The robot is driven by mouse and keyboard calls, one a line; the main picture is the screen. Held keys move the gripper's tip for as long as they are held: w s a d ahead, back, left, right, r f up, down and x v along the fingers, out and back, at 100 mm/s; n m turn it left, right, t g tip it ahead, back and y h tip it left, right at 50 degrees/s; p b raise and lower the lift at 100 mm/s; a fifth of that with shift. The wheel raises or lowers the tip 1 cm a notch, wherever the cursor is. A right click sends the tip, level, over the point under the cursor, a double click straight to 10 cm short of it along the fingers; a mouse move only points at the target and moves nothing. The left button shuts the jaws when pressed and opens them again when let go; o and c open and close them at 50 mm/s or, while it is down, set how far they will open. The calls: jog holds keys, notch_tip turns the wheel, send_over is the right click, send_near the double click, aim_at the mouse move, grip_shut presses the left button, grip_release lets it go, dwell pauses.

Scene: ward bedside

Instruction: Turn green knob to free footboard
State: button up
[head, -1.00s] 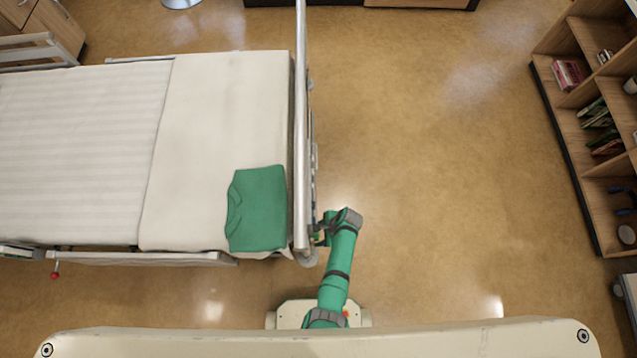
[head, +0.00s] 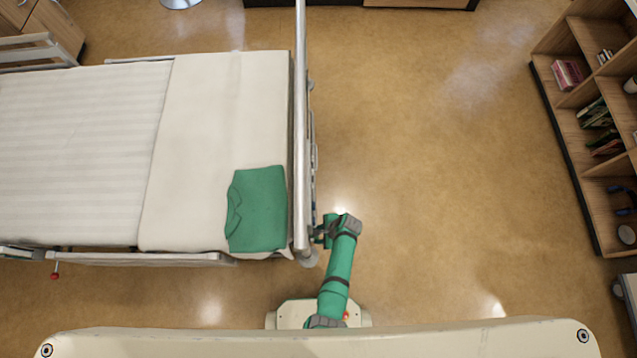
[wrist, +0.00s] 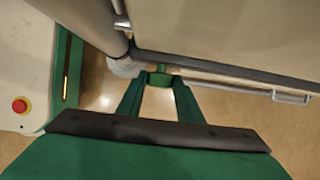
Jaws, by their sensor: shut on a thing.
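The footboard (head: 300,130) stands upright across the right end of the bed in the head view. In the wrist view its pale panel (wrist: 235,35) with a grey lower edge fills the upper right. The green knob (wrist: 160,79) shows small between my fingertips, just below that edge. My gripper (wrist: 160,84) is shut on the knob, one green finger on each side. In the head view my gripper (head: 318,233) is beside the footboard's near end, and the knob is too small and covered to make out there.
The bed (head: 215,110) lies left of the footboard with a folded green garment (head: 257,208) on it. A grey round bumper or wheel (wrist: 124,67) is close left of my fingers. Open floor (head: 430,180) lies to the right, up to a wooden shelf (head: 575,130).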

jog(key=t, duration=0.1)
jog(key=s+t, duration=0.1)
jog(key=shift+n+t, duration=0.3)
jog(key=shift+t, duration=0.1)
jog(key=t, duration=0.3)
jog(key=shift+s+f+n, duration=0.15)
jog(key=shift+f+n, duration=0.05)
jog(key=shift+n, duration=0.1)
jog(key=t, duration=0.2)
jog(key=n+t, duration=0.1)
jog(key=t, duration=0.1)
jog(key=shift+s+f+y, duration=0.2)
jog(key=shift+f+y, duration=0.1)
jog(key=shift+y, duration=0.1)
jog(key=shift+s+a+f+n+t, duration=0.1)
jog(key=shift+n+t, duration=0.1)
jog(key=shift+t, duration=0.35)
jog(key=shift+s+a+f+n+t, duration=0.1)
jog(key=shift+n+t, duration=0.1)
jog(key=shift+t, duration=0.35)
jog(key=o, duration=1)
jog(key=shift+d, duration=0.1)
